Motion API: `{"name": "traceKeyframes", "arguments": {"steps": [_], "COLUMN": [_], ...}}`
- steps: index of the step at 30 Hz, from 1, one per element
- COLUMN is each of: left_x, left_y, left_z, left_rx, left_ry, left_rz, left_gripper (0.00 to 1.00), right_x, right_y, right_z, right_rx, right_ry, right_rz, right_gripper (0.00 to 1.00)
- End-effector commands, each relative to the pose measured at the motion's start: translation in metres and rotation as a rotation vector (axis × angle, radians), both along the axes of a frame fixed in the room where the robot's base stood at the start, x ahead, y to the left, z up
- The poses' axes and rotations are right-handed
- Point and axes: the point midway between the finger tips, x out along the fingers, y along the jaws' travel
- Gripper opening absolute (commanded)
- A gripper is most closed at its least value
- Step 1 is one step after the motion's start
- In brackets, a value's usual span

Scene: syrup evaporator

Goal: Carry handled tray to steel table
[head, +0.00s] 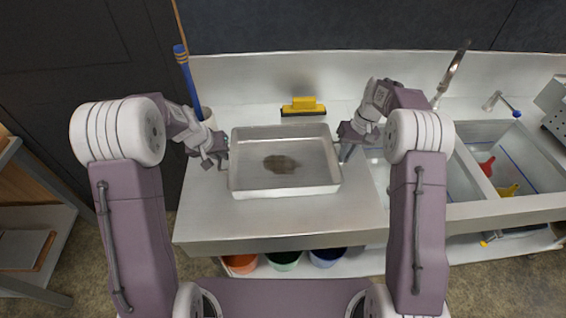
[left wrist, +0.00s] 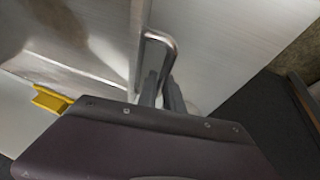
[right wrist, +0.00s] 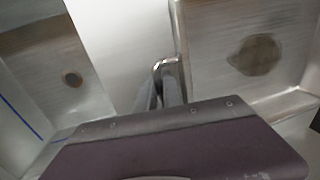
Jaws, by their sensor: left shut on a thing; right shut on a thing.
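The handled tray (head: 285,188) is a shallow rectangular steel pan with a brown stain on its floor. It sits on or just above the steel table (head: 205,225); I cannot tell whether it touches. My left gripper (head: 222,152) is shut on the tray's left handle, and the left wrist view shows the bent handle (left wrist: 160,45) between its fingers (left wrist: 165,90). My right gripper (head: 347,143) is shut on the right handle. The right wrist view shows that handle (right wrist: 165,65) between the fingers (right wrist: 165,88). The tray looks about level.
A yellow squeegee (head: 303,105) lies behind the tray. A blue-handled brush (head: 186,80) stands in a white container at the back left. To the right are sink basins (head: 490,160) with red and yellow scoops and a faucet (head: 455,70). Several buckets (head: 284,260) stand below the table.

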Motion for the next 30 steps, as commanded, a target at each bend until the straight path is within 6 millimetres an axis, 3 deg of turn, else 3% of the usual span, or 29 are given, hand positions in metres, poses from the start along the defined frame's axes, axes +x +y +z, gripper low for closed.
{"name": "traceKeyframes", "arguments": {"steps": [8,20,30], "left_x": [0.001,0.001,0.001], "left_y": [0.0,0.001,0.001], "left_z": [0.007,0.052,0.051], "left_rx": [0.001,0.001,0.001], "left_ry": [-0.003,-0.003,-0.003], "left_rz": [0.001,0.001,0.001], "left_gripper": [0.0,0.0,0.0], "right_x": [0.001,0.001,0.001], "right_y": [-0.001,-0.001,-0.001], "right_z": [0.007,0.052,0.051], "right_rx": [-0.001,-0.002,-0.002], "right_ry": [-0.004,-0.003,-0.003], "right_rz": [-0.001,-0.001,-0.001], "right_gripper": [0.0,0.0,0.0]}}
